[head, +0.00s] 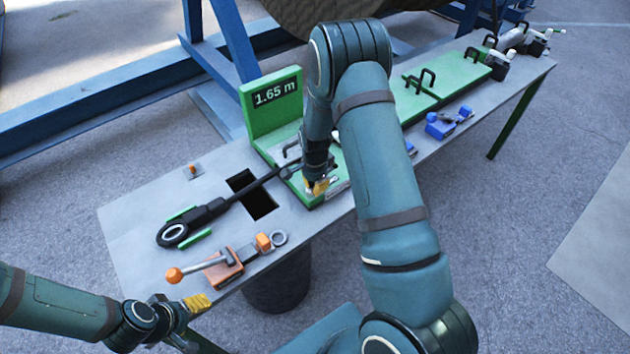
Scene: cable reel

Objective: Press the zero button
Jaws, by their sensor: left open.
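A green unit with an upright display (271,103) reading "1.65 m" stands on the workbench. A small grey plate with an orange spot (193,170) lies on the bench to the left of the display. It may be the zero button, but I see no label on it. My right gripper (319,187) points down over the green base of the display unit, its yellow fingertips close together and partly hidden. I cannot tell whether it touches anything. My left gripper (190,305) is open at the bench's front left corner, apart from the plate.
An orange clamp with a ball knob (222,268) is near the front edge. A dark bin (280,287) stands below. Blue clamps (440,126) are further right.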

